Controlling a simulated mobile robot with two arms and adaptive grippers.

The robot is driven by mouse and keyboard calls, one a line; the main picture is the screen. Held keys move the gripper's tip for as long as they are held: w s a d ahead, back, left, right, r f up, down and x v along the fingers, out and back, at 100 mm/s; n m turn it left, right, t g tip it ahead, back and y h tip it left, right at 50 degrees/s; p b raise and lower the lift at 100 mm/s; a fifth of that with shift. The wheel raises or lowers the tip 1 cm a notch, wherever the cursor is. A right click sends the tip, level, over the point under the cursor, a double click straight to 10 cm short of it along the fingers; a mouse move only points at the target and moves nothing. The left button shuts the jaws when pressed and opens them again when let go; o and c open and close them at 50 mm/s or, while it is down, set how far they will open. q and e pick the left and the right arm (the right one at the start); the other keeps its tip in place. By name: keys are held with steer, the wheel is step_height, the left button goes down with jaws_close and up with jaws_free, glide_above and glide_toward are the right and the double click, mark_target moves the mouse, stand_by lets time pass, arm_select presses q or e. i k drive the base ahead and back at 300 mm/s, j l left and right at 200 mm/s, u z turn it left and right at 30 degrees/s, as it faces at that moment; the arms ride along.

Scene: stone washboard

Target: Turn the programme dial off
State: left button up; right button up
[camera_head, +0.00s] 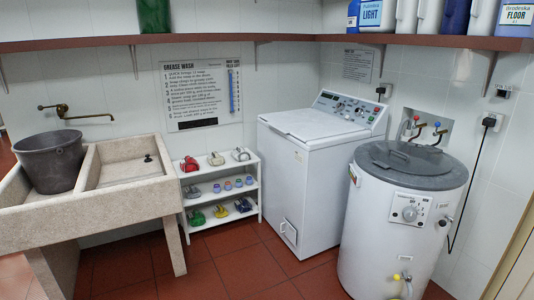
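No label shows which of these is the programme dial. Neither of my grippers is in view.
A stone double sink (125,205) with a dark bucket (50,160) stands at the left. A white rack (222,200) holds small coloured items. A brown wall shelf (240,39) carries bottles. A black cable (474,180) hangs at the right. The tiled floor (235,265) in front is clear.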

mark_target(339, 107)
steer(key=i, duration=2.35)
